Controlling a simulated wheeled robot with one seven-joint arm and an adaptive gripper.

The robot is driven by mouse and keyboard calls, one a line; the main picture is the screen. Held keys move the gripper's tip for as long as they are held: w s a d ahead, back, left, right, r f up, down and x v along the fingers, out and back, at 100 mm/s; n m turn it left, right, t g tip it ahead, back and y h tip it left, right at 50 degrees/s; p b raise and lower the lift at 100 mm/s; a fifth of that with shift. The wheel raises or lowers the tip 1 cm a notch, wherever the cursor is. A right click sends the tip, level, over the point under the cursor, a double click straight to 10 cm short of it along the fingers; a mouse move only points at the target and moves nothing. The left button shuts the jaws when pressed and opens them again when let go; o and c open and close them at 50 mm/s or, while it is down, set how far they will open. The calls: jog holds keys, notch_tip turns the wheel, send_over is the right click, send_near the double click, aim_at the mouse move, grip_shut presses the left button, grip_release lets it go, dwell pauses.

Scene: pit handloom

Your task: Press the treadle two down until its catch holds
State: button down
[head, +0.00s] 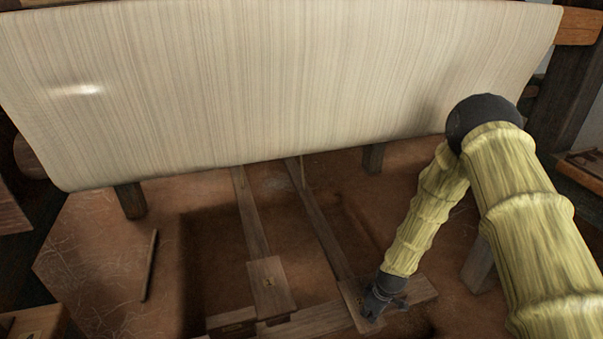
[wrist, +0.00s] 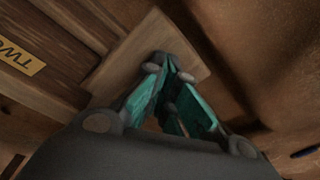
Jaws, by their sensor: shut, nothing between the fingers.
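Two long wooden treadles run down into the pit in the head view, each with a wider foot plate at its near end. My gripper (head: 370,316) is over the right treadle's plate (head: 349,294). In the wrist view its teal fingers (wrist: 172,68) are shut and empty, tips over the wooden plate (wrist: 135,55); I cannot tell whether they press on it. A yellow label reading "TWO" (wrist: 18,56) shows beside that plate. The other treadle's plate (head: 268,272) lies to the left. No catch can be made out.
A wooden crossbar (head: 305,324) runs under the plates. The wide cream warp sheet (head: 280,80) hangs above the treadles. A thin stick (head: 150,265) lies on the earthen floor at left. A dark loom post (head: 130,200) stands behind it.

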notch_tip(320, 180, up, 15)
jog(key=p, duration=1.1)
